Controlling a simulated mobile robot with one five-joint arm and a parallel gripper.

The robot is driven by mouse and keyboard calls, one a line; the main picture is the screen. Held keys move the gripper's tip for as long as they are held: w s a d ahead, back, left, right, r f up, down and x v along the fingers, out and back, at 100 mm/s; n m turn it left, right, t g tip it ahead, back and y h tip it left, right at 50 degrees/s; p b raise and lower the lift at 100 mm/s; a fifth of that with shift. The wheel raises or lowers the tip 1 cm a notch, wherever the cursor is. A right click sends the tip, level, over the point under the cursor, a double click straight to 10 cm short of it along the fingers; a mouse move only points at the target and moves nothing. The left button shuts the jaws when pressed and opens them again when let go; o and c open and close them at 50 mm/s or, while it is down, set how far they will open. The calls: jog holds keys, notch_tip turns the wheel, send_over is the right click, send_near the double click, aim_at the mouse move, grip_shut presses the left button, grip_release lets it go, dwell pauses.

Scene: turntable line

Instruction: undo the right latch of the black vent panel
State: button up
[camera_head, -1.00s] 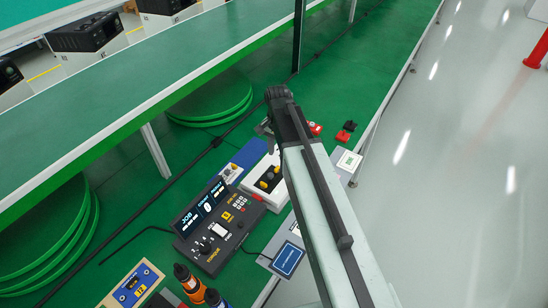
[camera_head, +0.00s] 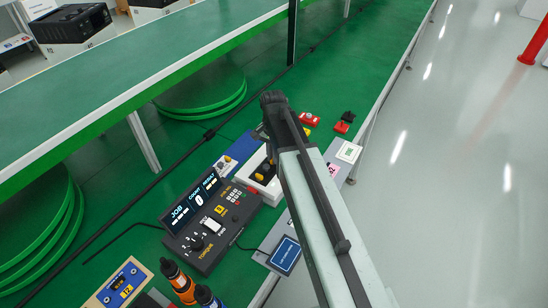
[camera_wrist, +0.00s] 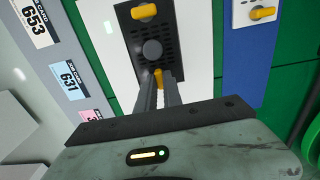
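The black vent panel (camera_wrist: 175,28) lies on a white box, with a round grey knob (camera_wrist: 152,50) in its middle. One yellow latch (camera_wrist: 145,11) sits at its far end, turned crosswise. Another yellow latch (camera_wrist: 158,78) at the near end lies between the fingertips of my gripper (camera_wrist: 158,80), which are close against it on both sides. In the head view the panel's white box (camera_head: 249,181) and one yellow latch (camera_head: 260,176) show left of my arm. My arm hides the rest of the panel and the fingers there.
A blue board with another yellow handle (camera_wrist: 262,13) lies beside the panel. Number cards (camera_wrist: 70,78) lie on the other side. A long green conveyor (camera_head: 130,75) runs behind.

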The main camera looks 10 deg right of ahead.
jog(key=shift+d, duration=0.2)
grip_shut()
jog(key=shift+a, duration=0.15)
jog(key=shift+n, duration=1.4)
jog(key=n, duration=1)
jog(key=shift+n, duration=0.4)
jog(key=shift+a+n, duration=0.1)
jog(key=shift+n, duration=1.7)
jog(key=o, duration=0.7)
grip_release()
